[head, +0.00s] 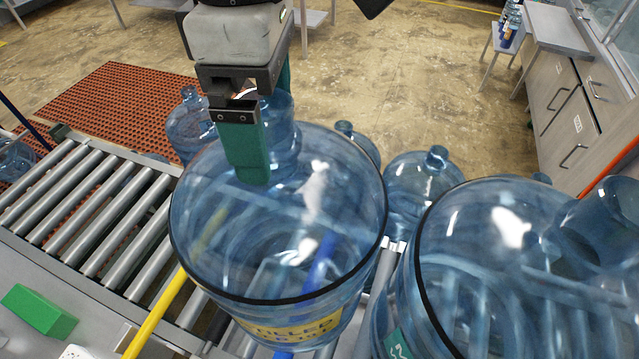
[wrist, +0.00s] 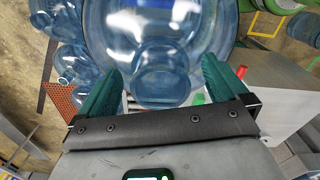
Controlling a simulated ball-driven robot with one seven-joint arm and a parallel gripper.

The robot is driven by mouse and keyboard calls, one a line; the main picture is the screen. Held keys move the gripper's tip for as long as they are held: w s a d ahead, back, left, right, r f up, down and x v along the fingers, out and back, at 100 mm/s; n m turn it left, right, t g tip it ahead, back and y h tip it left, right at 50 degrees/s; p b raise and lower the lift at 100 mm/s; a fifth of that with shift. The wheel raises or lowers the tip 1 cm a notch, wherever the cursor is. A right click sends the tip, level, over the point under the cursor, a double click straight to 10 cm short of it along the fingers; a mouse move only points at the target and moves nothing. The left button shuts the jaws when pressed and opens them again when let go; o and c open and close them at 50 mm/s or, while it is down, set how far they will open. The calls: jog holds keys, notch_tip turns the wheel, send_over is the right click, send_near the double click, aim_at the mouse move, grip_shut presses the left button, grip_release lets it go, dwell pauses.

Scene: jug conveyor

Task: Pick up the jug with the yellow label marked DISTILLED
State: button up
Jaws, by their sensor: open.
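The large clear blue jug (head: 290,230) stands in the middle of the head view. Its yellow label (head: 295,330) shows at the lower front, partly cut off, with letters ending in "LLED". My gripper (head: 262,140) is at the jug's neck. One green finger is on the near side and the other is mostly hidden behind. In the wrist view my gripper (wrist: 161,70) is open, with the jug's neck (wrist: 160,85) between its fingers and a visible gap on each side.
A second large jug (head: 500,270) with a green label stands close on the right. Smaller-looking jugs (head: 420,190) stand behind. The roller conveyor (head: 90,220) runs to the left, with a yellow bar (head: 155,318) and a green block (head: 38,312) near the front. Cabinets (head: 570,100) stand at the right.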

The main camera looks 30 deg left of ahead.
jog(key=shift+c, duration=0.4)
grip_shut()
dwell(0.4)
jog(key=shift+r, duration=0.1)
